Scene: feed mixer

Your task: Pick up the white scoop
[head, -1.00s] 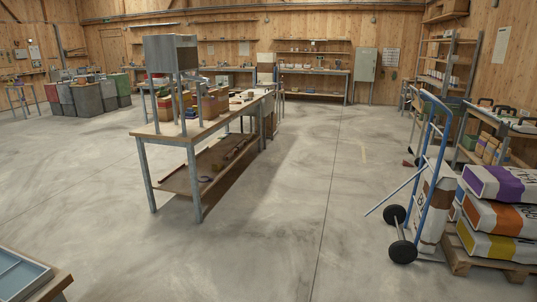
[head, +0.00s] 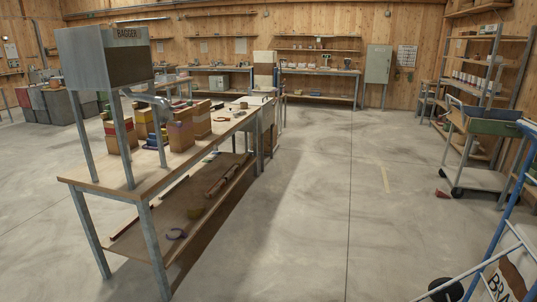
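I cannot make out a white scoop in the head view; several small items on the benches are too small to tell apart. The long workbench (head: 150,185) stands at the left, with a grey metal hopper marked "BAGGER" (head: 105,58) on legs at its near end. Paper bags (head: 181,131) and small boxes stand on the bench top behind the hopper. Neither of my grippers is in view.
A hand truck (head: 500,225) stands at the lower right. A green-topped cart (head: 490,122) and shelving (head: 490,60) line the right side. A small red object (head: 442,193) lies on the floor there. The concrete floor (head: 310,205) ahead is clear.

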